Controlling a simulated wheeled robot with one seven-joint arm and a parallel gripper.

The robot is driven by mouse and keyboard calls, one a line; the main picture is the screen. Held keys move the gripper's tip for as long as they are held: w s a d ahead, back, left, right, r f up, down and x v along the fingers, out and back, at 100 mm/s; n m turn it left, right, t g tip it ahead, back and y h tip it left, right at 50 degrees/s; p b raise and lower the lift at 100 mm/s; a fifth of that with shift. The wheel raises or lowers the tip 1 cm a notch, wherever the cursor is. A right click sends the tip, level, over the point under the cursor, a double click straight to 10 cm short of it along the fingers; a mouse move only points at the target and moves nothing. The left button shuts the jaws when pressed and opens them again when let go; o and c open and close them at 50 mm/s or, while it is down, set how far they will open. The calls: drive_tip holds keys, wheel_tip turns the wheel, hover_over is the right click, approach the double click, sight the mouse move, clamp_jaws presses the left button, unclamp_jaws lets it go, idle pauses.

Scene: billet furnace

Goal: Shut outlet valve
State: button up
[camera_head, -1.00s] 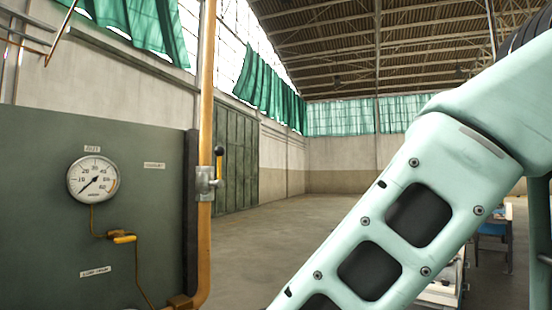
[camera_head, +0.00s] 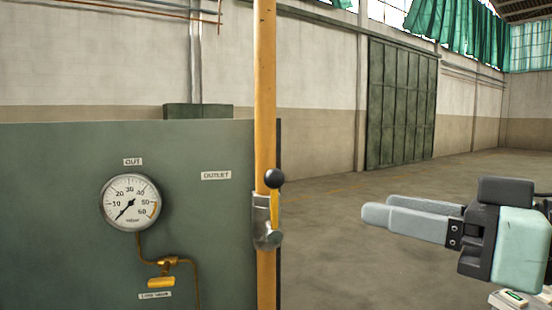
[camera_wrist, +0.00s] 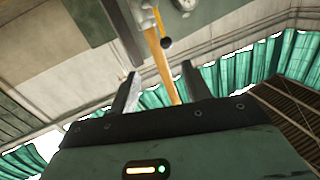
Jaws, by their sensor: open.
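The outlet valve (camera_head: 267,222) is a metal body on a vertical yellow pipe (camera_head: 265,95), beside a label reading OUTLET (camera_head: 216,175). Its yellow lever (camera_head: 275,205) points up along the pipe and ends in a black ball knob (camera_head: 274,179). My gripper (camera_head: 385,212) is to the right of the valve, apart from it, with its fingers pointing left. It is open and empty. In the wrist view, the pipe (camera_wrist: 164,68) and the black knob (camera_wrist: 166,43) show beyond and between the open fingers (camera_wrist: 160,88).
A green panel (camera_head: 60,220) left of the pipe carries a round gauge (camera_head: 130,202) marked OUT and a small brass valve with a yellow handle (camera_head: 161,282). The floor (camera_head: 340,240) between the pipe and my gripper looks clear. A green door (camera_head: 400,105) stands behind.

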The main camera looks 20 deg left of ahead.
sight(283, 181)
drive_tip(key=b+x, duration=0.2)
drive_tip(key=x, duration=0.3)
drive_tip(key=b+x, duration=0.2)
drive_tip(key=x, duration=0.4)
drive_tip(key=r+b+x, duration=0.1)
drive_tip(key=b+x, duration=0.1)
drive_tip(key=x, duration=0.4)
drive_tip(key=shift+s+a, duration=0.3)
drive_tip(key=shift+a, duration=0.1)
clamp_jaws()
